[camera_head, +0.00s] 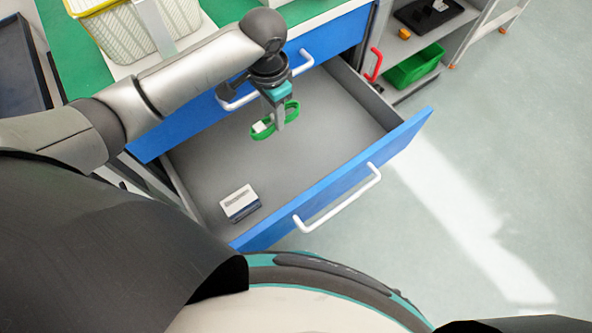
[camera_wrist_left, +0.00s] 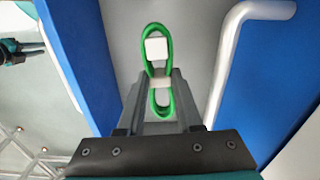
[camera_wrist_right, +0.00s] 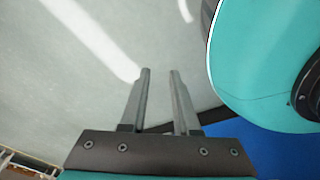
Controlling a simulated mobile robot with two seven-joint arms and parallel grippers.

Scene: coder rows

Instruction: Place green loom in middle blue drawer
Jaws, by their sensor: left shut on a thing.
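The green loom (camera_head: 290,112), a loop of green cable with white parts, is held by my left gripper (camera_head: 280,118) above the open blue drawer (camera_head: 330,203). In the left wrist view the loom (camera_wrist_left: 147,47) sits between the fingertips of the left gripper (camera_wrist_left: 160,82), which is shut on it. The drawer's grey floor lies below, and a gap between loom and floor is hard to judge. My right gripper (camera_wrist_right: 160,72) shows in the right wrist view, its two fingers apart and empty, over the floor.
A small white and dark box (camera_head: 240,203) lies at the drawer's near left. The drawer floor around the loom is clear. A closed blue drawer front with a white handle (camera_head: 265,83) is behind. A yellow-rimmed basket (camera_head: 120,35) stands on the green top. A green bin (camera_head: 414,66) sits on a shelf.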

